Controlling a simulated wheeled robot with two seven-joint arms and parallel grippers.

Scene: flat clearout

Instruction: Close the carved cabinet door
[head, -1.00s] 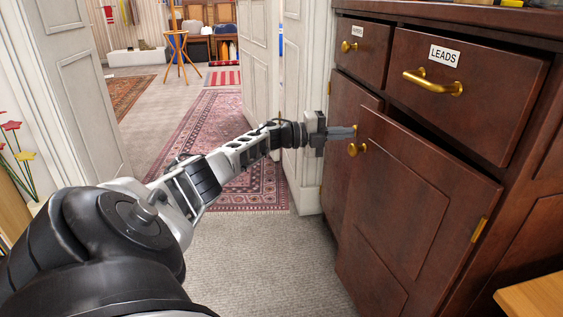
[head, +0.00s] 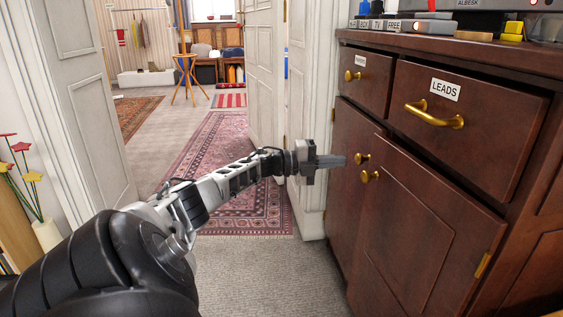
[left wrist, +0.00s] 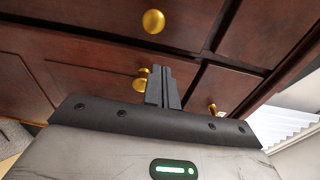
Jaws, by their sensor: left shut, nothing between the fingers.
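The dark brown cabinet door with a recessed panel (head: 425,240) is the right one of two under the drawers, in the head view. Its brass knob (head: 370,177) is at its upper left. The left door (head: 350,195) has a brass knob (head: 362,159) close by. My left gripper (head: 345,160) is shut and empty, its tip in front of the left door near the knobs. The shut fingers also show in the left wrist view (left wrist: 165,88). My right gripper is not visible.
Above the doors are a drawer labelled LEADS (head: 465,120) and a smaller drawer (head: 364,78). Small items stand on the cabinet top (head: 430,38). A white open door (head: 265,75) is behind my arm. Carpet (head: 245,255) and a patterned rug (head: 215,150) lie clear at the left.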

